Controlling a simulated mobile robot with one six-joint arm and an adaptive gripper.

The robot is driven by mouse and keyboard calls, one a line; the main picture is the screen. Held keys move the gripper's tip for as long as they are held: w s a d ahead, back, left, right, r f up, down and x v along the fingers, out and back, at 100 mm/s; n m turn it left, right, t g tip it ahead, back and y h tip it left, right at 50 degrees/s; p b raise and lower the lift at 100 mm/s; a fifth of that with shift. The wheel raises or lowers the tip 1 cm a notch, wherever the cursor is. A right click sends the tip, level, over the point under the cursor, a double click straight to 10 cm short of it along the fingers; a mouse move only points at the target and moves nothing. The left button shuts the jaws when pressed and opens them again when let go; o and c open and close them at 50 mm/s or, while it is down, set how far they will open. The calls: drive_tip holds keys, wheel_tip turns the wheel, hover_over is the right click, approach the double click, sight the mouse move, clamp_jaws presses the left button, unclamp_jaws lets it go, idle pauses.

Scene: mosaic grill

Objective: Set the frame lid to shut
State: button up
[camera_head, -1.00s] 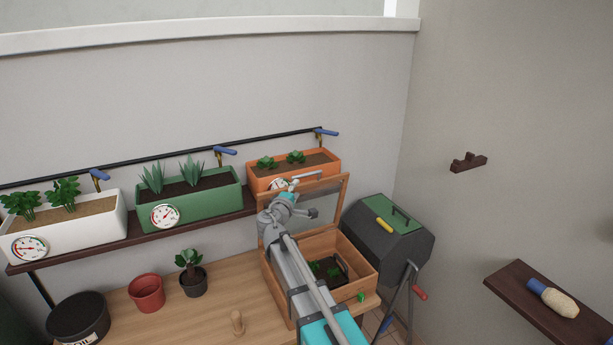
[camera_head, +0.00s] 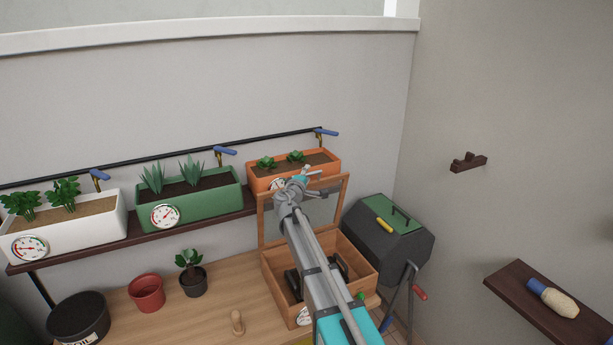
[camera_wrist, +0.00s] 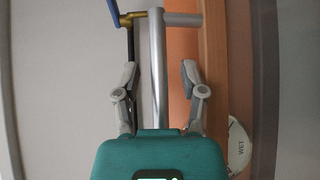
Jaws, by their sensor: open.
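The wooden cold frame (camera_head: 370,277) stands at the right end of the bench. Its frame lid (camera_head: 343,196), a glazed panel with a wooden rim, stands raised upright at the back. The lid's wooden rim also shows in the wrist view (camera_wrist: 213,60). My arm reaches over the box, and my gripper (camera_wrist: 161,68) is at the lid's top edge, in front of the orange planter. In the wrist view the two fingers are apart, with a grey bar between them in the picture. I cannot tell whether they touch it.
An orange planter (camera_head: 322,164) stands on the shelf behind the lid, under a brass tap with a blue handle (camera_head: 326,132). A dark grill drum (camera_head: 370,236) with a green panel is close on the right.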

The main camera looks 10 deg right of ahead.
clamp_jaws()
drive_tip(key=shift+s, duration=0.15)
idle(0.4)
